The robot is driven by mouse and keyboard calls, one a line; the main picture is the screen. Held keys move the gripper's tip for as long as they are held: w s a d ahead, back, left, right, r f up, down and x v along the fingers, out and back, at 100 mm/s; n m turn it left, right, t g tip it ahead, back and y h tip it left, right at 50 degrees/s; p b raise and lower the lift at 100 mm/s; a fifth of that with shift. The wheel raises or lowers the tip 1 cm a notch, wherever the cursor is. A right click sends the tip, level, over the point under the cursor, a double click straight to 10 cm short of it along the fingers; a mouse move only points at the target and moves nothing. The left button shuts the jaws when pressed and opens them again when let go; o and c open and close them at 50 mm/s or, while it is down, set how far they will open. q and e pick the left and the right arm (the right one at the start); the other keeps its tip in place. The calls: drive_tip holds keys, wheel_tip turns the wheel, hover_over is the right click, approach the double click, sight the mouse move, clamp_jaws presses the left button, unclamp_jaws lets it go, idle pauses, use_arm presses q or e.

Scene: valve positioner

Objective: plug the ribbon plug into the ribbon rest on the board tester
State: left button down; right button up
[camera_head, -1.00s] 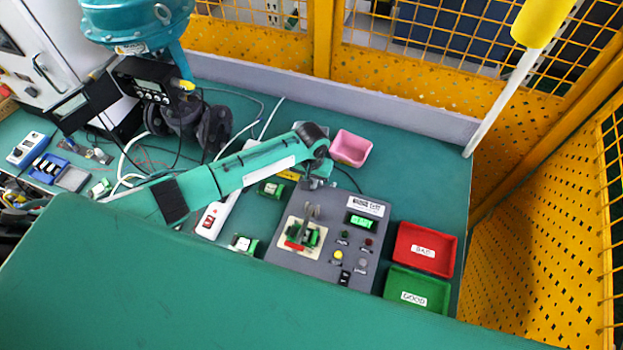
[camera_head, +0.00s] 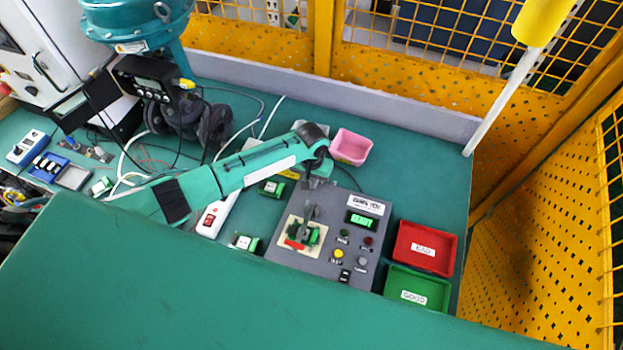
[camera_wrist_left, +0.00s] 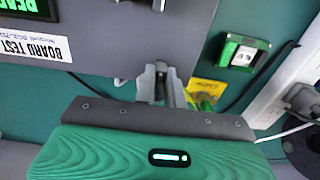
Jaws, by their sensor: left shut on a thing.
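The grey board tester (camera_head: 322,266) stands at the middle of the bench. It carries a green display, buttons and a cream plate (camera_head: 287,243) with a green board; it also shows at the top left of the left wrist view (camera_wrist_left: 110,40). My left gripper (camera_head: 313,183) points down at the tester's back edge. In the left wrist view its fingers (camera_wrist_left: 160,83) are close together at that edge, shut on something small. The ribbon plug between them is mostly hidden, and I cannot make out the ribbon rest. My right gripper is not in view.
A red tray (camera_head: 424,262) and a green tray (camera_head: 405,300) stand right of the tester. A pink tray (camera_head: 351,147) is behind it. A white power strip (camera_head: 212,219) and small green modules (camera_head: 271,188) lie to the left. A dark cable (camera_wrist_left: 255,78) runs near the gripper.

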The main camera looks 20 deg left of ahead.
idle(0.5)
use_arm(q)
drive_tip(key=shift+f+p, duration=0.15)
drive_tip(key=shift+p, duration=0.15)
idle(0.4)
drive_tip(key=c, duration=1.1)
unclamp_jaws()
